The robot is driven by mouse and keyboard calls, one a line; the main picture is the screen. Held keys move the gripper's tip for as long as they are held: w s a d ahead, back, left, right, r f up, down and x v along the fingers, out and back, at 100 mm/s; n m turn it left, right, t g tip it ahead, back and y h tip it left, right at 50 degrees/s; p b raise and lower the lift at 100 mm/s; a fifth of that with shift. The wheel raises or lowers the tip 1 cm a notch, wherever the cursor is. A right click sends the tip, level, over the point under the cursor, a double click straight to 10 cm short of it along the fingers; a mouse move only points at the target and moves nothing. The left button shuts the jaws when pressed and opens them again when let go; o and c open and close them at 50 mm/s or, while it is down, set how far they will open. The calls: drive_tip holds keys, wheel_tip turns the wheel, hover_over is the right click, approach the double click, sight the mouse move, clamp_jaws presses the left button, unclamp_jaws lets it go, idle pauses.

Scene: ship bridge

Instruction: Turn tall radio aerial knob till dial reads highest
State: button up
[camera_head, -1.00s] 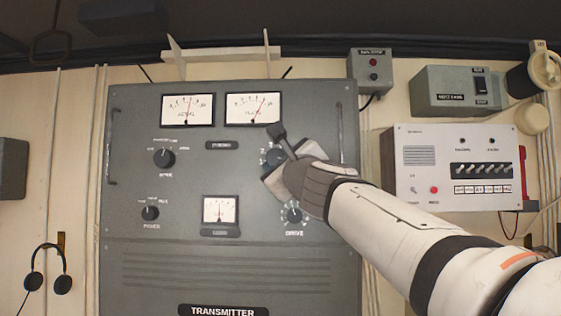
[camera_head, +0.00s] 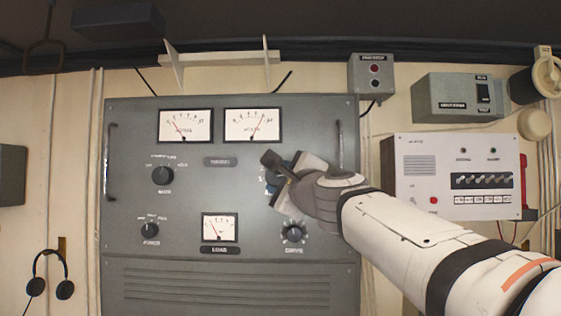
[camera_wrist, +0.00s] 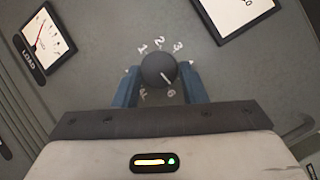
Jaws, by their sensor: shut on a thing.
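The tall grey transmitter cabinet (camera_head: 230,275) faces me. My gripper (camera_wrist: 158,85) is shut on a round dark knob (camera_wrist: 158,69), one blue finger on each side. The knob's white pointer mark is toward the 6 at lower right; 1, 2 and 3 are printed above it. In the head view my gripper (camera_head: 275,182) hides most of this knob. The top left meter (camera_head: 186,126) has its needle left of centre. The top right meter (camera_head: 252,125) has its needle right of centre. The load meter (camera_head: 220,227) has its needle tilted left. The top meters' labels are too blurred to read.
The drive knob (camera_head: 293,233) is just below my gripper. Two more knobs, upper (camera_head: 163,175) and lower (camera_head: 150,230), are at the cabinet's left. A white panel with switches (camera_head: 455,175) hangs to the right, above my arm. Headphones (camera_head: 50,274) hang at lower left.

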drive_tip(key=shift+r+n+g+p, duration=0.25)
drive_tip(key=shift+n+g+p, duration=0.35)
drive_tip(key=shift+n+p, duration=0.5)
drive_tip(key=shift+f+n+g, duration=0.1)
drive_tip(key=shift+n+g, duration=0.2)
drive_tip(key=shift+n, duration=0.5)
drive_tip(key=o, duration=1)
drive_tip(key=b+v, duration=0.2)
drive_tip(key=v, duration=0.6)
